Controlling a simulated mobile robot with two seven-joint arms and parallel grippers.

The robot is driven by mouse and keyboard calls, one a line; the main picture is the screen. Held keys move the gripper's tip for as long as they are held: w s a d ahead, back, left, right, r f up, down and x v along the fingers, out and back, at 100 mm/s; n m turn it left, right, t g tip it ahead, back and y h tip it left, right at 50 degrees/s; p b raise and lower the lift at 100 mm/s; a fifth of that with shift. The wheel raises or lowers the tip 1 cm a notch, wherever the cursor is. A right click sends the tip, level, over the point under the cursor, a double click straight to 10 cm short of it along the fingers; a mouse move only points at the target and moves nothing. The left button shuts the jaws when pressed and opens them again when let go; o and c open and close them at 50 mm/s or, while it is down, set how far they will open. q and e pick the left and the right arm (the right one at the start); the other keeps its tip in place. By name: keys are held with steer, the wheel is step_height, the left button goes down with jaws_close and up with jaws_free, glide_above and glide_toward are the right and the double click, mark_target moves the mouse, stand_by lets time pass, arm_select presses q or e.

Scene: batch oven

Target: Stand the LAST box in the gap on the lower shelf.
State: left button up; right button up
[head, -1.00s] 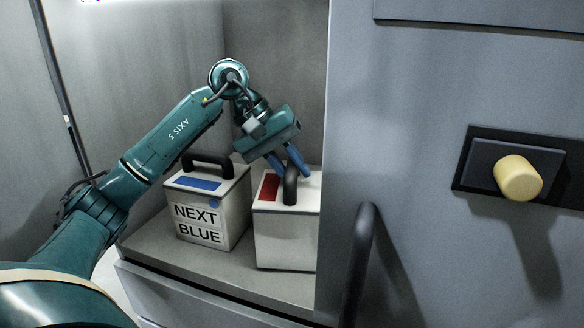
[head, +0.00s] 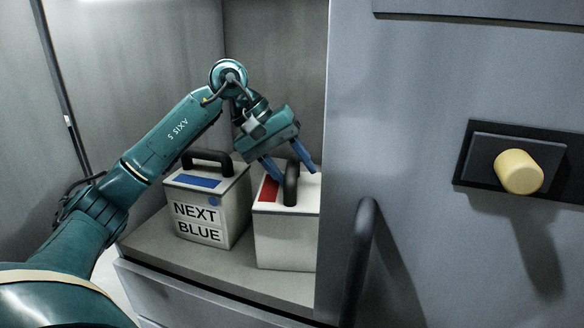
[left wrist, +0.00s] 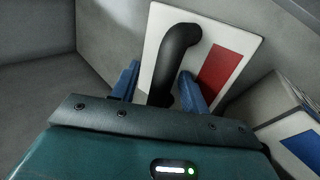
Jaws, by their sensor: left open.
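A white box with a red patch (head: 268,188) and a black handle stands upright on the lower shelf (head: 265,285); its right side is hidden behind the grey panel. A second white box, with a blue patch and the words NEXT BLUE (head: 200,215), stands to its left. My left gripper (head: 293,175) is open, its two blue fingers on either side of the red-patch box's handle. The left wrist view shows this handle (left wrist: 178,60) between the spread fingers, with the red patch beside it. My right gripper is not in view. No box labelled LAST is readable.
A grey panel (head: 420,70) covers the right side, with a dark vertical handle (head: 360,260) and a yellow knob (head: 518,172). Cabinet walls close in behind the boxes. A narrow strip of shelf is bare in front of them.

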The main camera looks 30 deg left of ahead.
arm_select(q)
steer(key=shift+s+f, duration=0.1)
steer(key=shift+f, duration=0.25)
steer(key=v, duration=1.3)
steer(key=shift+r, duration=0.4)
stand_by(0.4)
